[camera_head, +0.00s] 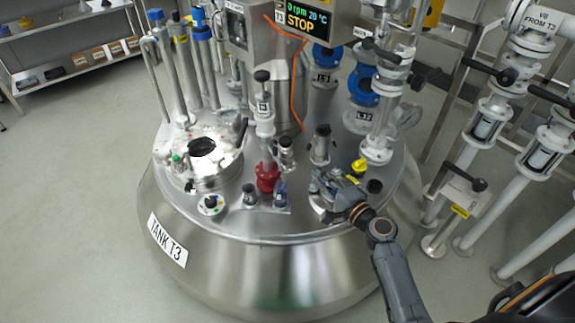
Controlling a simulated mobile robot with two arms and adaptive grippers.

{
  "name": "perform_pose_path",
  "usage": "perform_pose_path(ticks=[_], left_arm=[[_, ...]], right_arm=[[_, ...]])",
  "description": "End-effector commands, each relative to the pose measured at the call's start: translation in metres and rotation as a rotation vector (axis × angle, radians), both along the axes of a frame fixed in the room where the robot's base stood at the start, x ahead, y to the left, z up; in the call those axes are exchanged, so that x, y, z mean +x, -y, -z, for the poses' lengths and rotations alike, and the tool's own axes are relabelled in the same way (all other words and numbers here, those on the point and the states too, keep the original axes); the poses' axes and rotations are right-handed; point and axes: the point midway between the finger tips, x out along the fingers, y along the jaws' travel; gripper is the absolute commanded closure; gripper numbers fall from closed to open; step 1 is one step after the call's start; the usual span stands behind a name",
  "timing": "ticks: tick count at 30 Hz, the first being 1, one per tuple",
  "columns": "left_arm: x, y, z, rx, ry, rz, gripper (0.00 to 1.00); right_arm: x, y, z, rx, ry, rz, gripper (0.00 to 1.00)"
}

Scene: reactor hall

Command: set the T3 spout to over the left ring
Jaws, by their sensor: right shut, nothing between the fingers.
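The steel tank labelled TANK T3 (168,240) fills the middle of the view. My right gripper (322,186) is over the front right of its lid, shut, with nothing seen between its fingers. It is close to a short upright fitting with a black cap (320,146); I cannot tell if they touch. The gripper hides a patch of lid below it. I cannot pick out with certainty which lid fitting is the spout, nor the left ring. An open round port (203,147) with a steel rim sits at the lid's left. My left gripper is not in view.
A red fitting (267,177) and two small dark-capped ones stand left of the gripper. A STOP display (308,18) hangs above. White pipes with black-handled valves stand at right. The floor at left is clear.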

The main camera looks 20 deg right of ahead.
Motion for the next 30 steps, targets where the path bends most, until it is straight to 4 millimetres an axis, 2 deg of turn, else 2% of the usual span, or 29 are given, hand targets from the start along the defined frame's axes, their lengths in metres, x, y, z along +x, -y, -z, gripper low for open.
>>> perform_pose_path(ticks=[3, 8, 14, 21, 24, 30], left_arm=[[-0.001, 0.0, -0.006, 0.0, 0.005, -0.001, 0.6], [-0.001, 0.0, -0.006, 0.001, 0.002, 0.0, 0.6], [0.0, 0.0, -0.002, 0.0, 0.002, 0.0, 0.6], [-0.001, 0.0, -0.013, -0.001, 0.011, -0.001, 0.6], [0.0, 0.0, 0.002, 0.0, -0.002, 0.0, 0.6], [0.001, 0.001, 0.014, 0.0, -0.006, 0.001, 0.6]], right_arm=[[0.003, 0.002, -0.015, 0.034, 0.039, -0.001, 1.0], [0.018, -0.001, -0.018, 0.039, 0.044, 0.0, 1.0], [0.057, -0.01, -0.018, 0.037, 0.044, -0.001, 1.0], [0.103, -0.024, -0.017, 0.038, 0.041, -0.001, 1.0], [0.1, -0.042, -0.017, 0.039, 0.039, -0.002, 1.0], [0.1, -0.058, -0.016, 0.037, 0.04, 0.0, 1.0]])
